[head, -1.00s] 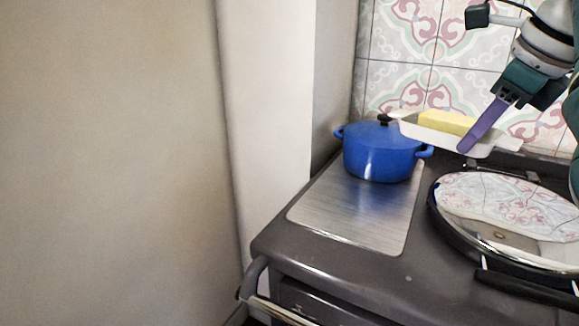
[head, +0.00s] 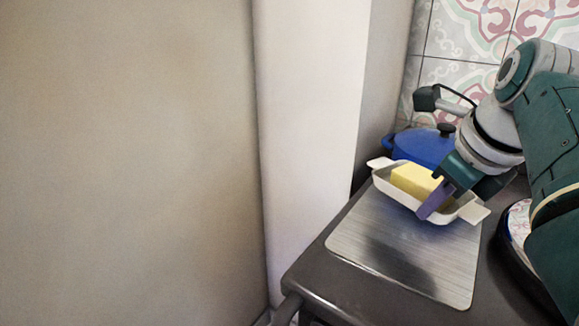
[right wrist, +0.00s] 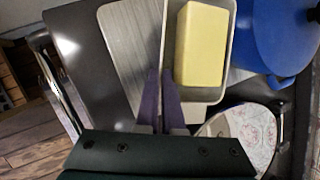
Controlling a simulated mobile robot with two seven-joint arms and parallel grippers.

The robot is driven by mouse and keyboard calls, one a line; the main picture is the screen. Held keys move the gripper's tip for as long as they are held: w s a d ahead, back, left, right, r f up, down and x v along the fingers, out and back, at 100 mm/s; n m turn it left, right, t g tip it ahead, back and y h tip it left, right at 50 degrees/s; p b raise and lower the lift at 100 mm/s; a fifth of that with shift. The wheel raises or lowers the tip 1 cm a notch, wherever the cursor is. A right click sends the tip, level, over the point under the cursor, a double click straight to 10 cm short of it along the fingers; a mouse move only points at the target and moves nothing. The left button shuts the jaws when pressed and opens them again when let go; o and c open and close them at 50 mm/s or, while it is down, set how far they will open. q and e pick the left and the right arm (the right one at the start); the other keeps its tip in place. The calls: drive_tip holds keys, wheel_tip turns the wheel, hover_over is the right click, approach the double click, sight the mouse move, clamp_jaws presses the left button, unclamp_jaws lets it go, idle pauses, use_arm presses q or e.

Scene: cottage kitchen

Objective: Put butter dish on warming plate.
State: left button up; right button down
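The butter dish (head: 396,191) is a white dish with a handle at each end and a yellow block of butter (head: 412,180) in it. My right gripper (head: 428,208) is shut on its near side wall and holds it over the warming plate (head: 362,236), a brushed metal sheet on the stove top. A dark shadow lies on the plate in front of the dish, which looks raised above it. In the right wrist view, purple fingers (right wrist: 161,92) straddle the wall of the dish (right wrist: 212,95). My left gripper is not in view.
A blue lidded pot (head: 424,149) stands behind the dish, partly hidden by it and my arm. A wall stands left of the stove. The front of the plate is bare.

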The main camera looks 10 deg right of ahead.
wheel_tip(320, 180, down, 4)
drive_tip(key=shift+f, duration=0.1)
drive_tip(key=shift+w+f+b, duration=0.1)
drive_tip(key=shift+f+b, duration=0.6)
drive_tip(key=shift+f, duration=1.25)
drive_tip(key=shift+f, duration=0.1)
